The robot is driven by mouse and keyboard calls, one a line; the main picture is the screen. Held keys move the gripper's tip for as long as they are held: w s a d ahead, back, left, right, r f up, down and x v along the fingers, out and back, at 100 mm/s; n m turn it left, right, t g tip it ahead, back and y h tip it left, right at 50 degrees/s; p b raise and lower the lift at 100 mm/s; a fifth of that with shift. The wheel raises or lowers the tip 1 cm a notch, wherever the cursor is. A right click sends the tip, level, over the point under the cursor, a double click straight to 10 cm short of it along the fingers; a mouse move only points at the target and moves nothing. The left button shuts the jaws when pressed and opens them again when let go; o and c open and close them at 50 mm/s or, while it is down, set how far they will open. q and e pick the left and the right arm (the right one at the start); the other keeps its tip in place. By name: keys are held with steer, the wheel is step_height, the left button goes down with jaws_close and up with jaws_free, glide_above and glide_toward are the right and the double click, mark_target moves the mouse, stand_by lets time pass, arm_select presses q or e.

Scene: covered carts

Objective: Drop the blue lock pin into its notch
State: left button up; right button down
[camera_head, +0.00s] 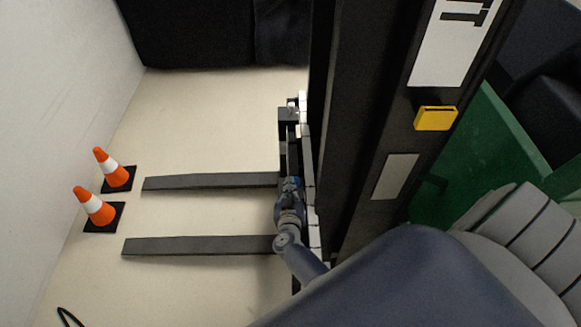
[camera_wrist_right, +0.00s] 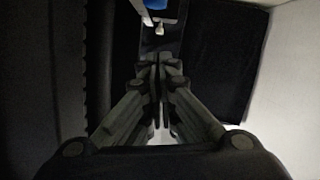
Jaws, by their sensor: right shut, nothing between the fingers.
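My right gripper (camera_head: 292,184) is at the dark fork carriage, beside the upper of the two forks in the head view. In the right wrist view the gripper (camera_wrist_right: 160,68) has its fingers together, with nothing between them. A blue piece, likely the lock pin (camera_wrist_right: 155,4), shows at the top edge of that view, ahead of and apart from the fingertips. A small pale part hangs below it. Most of the blue piece is cut off by the frame. I cannot make out the notch. My left gripper is not in view.
The upper fork (camera_head: 210,182) and lower fork (camera_head: 195,245) reach left over the pale floor. Two orange cones (camera_head: 112,168) (camera_head: 95,207) stand near the left wall. The black mast (camera_head: 355,120) rises right of my gripper. A dark cover (camera_head: 190,35) hangs at the back.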

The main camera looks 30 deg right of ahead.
steer(key=shift+p+v, duration=0.4)
steer(key=shift+v, duration=0.8)
